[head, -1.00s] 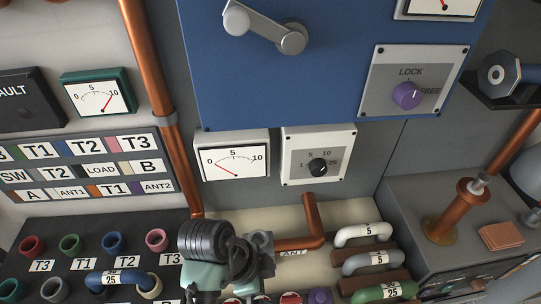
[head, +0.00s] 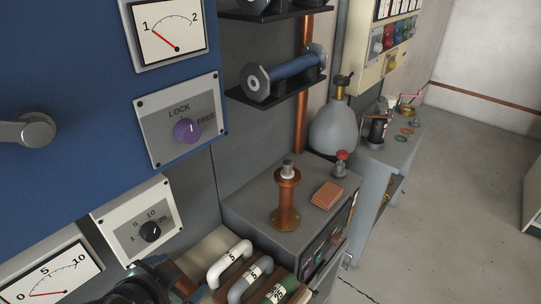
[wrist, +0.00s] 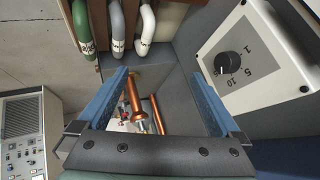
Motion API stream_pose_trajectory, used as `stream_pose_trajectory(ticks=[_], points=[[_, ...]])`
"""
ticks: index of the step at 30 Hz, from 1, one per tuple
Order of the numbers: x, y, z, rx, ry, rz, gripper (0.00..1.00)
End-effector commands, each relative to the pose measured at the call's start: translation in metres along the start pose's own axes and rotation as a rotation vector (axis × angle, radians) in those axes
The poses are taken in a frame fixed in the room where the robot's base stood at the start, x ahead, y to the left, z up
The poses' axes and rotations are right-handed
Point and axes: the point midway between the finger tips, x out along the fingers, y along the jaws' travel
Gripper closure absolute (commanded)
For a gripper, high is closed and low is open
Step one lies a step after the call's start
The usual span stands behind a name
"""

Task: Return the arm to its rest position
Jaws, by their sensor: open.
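My gripper (wrist: 168,108) shows in the wrist view with its two blue fingers wide apart and nothing between them. Beyond the gap, lower down, is a copper post. In the head view only a dark part of my arm shows at the bottom left, below the small selector panel (head: 140,221); the fingers are hidden there. The selector panel also shows in the wrist view (wrist: 262,48), to the right of the right finger and apart from it.
U-links (head: 229,262) in white, grey and green stand close to my arm. A copper post (head: 287,200) and a copper block (head: 327,195) sit on the grey cabinet (head: 253,208). A grey flask (head: 333,130) stands behind. Open floor (head: 455,190) lies at the right.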

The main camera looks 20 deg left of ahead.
Motion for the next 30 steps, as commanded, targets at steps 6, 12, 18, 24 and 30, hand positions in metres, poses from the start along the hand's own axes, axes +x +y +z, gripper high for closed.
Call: stream_pose_trajectory(ticks=[6,12,18,24,30], points=[[-0.058,-0.024,-0.163,-0.066,0.393,-0.247,0.0],[-0.154,-0.01,-0.281,-0.17,0.818,-0.333,0.0],[-0.278,0.022,-0.355,-0.294,1.267,-0.293,0.0],[-0.371,0.049,-0.375,-0.388,1.581,-0.197,0.0],[-0.401,0.057,-0.376,-0.419,1.68,-0.155,0.0]])
